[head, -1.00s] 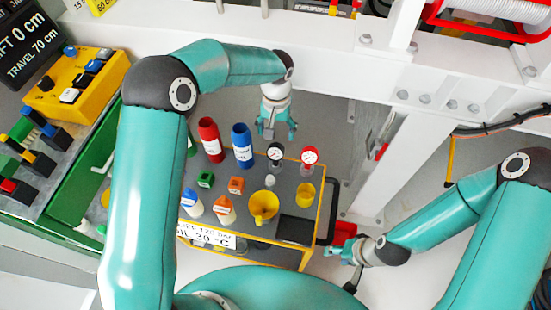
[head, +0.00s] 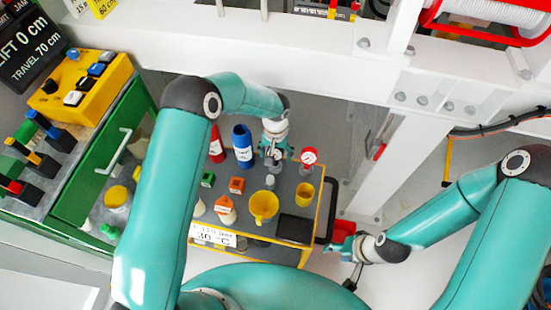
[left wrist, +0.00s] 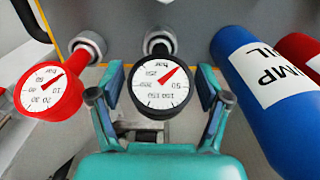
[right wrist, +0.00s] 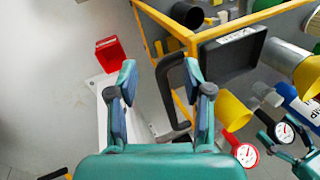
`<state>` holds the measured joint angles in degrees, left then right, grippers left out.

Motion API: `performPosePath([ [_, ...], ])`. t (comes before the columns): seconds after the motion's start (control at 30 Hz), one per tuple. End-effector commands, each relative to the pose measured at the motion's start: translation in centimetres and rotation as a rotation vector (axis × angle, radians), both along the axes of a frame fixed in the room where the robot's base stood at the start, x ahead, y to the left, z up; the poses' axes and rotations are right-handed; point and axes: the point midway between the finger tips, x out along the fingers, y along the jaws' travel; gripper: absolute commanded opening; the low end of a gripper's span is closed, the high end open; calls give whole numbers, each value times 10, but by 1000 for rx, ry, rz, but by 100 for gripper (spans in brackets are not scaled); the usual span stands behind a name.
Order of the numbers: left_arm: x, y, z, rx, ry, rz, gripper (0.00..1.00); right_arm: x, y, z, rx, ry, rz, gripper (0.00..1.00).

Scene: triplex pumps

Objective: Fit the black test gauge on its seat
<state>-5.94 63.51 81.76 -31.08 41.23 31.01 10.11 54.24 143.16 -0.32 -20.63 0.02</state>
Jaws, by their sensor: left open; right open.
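The black test gauge (left wrist: 161,88) has a white dial and black rim and stands on a metal fitting on the cart; it also shows in the right wrist view (right wrist: 285,132). My left gripper (left wrist: 160,82) is open, with a finger on each side of the black gauge; it also shows in the head view (head: 275,150), partly covering the gauge. A red gauge (left wrist: 49,91) stands beside it, also seen in the head view (head: 309,157). My right gripper (right wrist: 165,85) is open and empty, beside the cart in the head view (head: 345,255). I cannot make out the gauge's seat.
The yellow-edged cart (head: 322,225) carries a blue bottle (head: 242,146), a red bottle (head: 216,146), a yellow funnel (head: 264,206), a yellow cup (head: 304,194) and small blocks. A white post (head: 395,165) stands right of it. A red box (right wrist: 110,54) lies near the cart.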

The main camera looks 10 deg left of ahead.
Motion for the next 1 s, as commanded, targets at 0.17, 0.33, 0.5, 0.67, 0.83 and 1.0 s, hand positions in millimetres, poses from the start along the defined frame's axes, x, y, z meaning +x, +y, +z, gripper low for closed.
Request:
performPosePath([
  [0.17, 0, 0, 0, 0, -1, 0, 74, 0, 0, 0, 0, 0, 0, 50],
  [0.33, 0, 0, 0, 0, 0, 0, 45, 0, 0, 0, 0, 0, 0, 50],
  [0.5, 0, 0, 0, 0, 0, 0, 17, 0, 0, 0, 0, 0, 0, 50],
  [0.67, 1, 0, 1, 0, -1, 0, 0, 0, 0, 0, 0, 0, 0, 50],
  [0.83, 1, 0, 1, 0, -2, -1, 0, 0, 0, 0, 0, 0, 0, 50],
  [1.0, 1, 0, 6, 1, -2, -1, 0, 0, 0, -1, 0, 0, 0, 50],
])
